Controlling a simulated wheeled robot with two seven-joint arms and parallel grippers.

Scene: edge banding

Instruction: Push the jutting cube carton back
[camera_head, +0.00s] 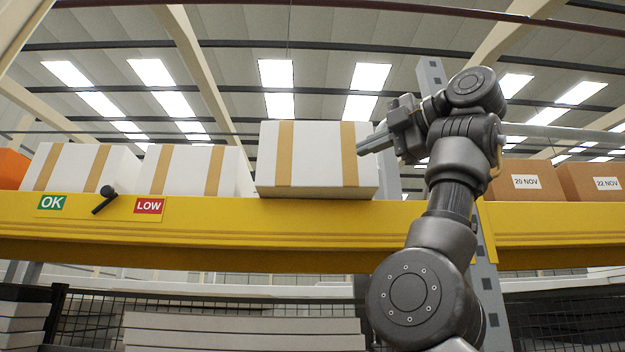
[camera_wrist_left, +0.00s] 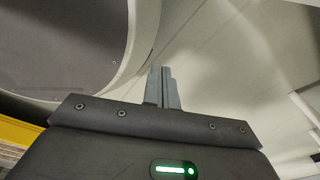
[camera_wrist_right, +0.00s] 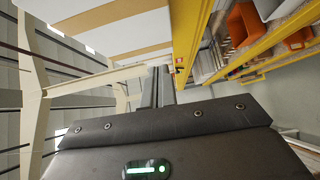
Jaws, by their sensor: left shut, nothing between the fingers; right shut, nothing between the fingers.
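The jutting carton (camera_head: 332,160) is white with two tan tape bands. It sits on the yellow-fronted shelf, its front face nearer than the neighbouring white cartons and its base at the beam's front edge. My right gripper (camera_head: 364,147) is shut and empty at the carton's right edge; whether it touches cannot be told. In the right wrist view, the shut fingers (camera_wrist_right: 158,86) point toward the yellow beam, with a white, tan-banded carton (camera_wrist_right: 105,30) above left. My left gripper (camera_wrist_left: 163,88) is shut and empty in the left wrist view, away from the cartons.
White taped cartons (camera_head: 188,170) stand to the left. Brown dated cartons (camera_head: 527,181) stand to the right, beyond a grey upright (camera_head: 487,285).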

